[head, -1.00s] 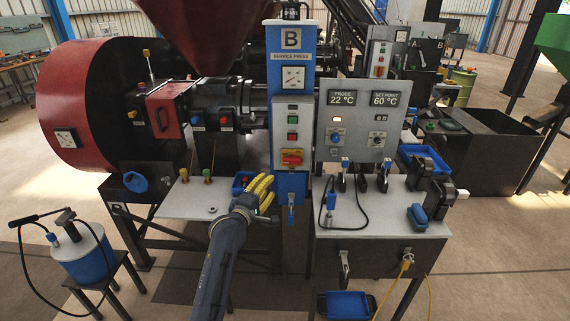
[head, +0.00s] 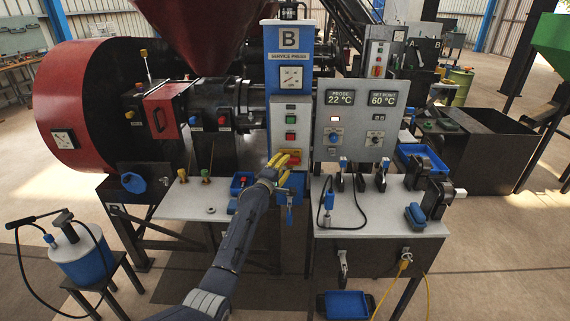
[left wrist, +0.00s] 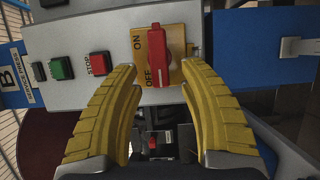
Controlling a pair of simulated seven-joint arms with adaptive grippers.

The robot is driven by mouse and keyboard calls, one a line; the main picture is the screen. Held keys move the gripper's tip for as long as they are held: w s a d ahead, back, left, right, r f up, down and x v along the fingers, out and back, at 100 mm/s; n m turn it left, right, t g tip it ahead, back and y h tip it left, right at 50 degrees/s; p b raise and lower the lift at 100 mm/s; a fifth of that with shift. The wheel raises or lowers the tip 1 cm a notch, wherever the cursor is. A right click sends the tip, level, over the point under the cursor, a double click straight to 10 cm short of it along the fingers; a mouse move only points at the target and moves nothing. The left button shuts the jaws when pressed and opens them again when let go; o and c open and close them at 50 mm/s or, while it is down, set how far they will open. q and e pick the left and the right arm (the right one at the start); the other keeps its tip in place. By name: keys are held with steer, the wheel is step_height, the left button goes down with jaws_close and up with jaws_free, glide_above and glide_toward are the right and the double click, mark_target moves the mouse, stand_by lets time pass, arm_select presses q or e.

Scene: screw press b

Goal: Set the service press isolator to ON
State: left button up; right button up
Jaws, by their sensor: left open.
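The service press isolator is a red rotary handle (left wrist: 157,65) on a yellow plate (left wrist: 180,45) marked ON and OFF. In the head view the isolator (head: 294,160) sits low on the grey control box, partly covered by my fingers. In the left wrist view, turned sideways, the handle lies crosswise to the panel's height; I cannot tell which mark it points to. My left gripper (head: 281,159) is open, its yellow fingers (left wrist: 160,70) on either side of the handle in the picture. I cannot tell whether they touch it. My right gripper is not in view.
A red STOP button (left wrist: 99,64) and a green button (left wrist: 62,68) are on the same box. A display panel (head: 361,120) stands close on the right, above a grey table (head: 350,219) with clamps and a cable.

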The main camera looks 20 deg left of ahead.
arm_select(q)
steer(key=shift+w+d, duration=0.1)
steer(key=shift+w, duration=0.85)
steer(key=shift+c, duration=0.3)
jaws_close()
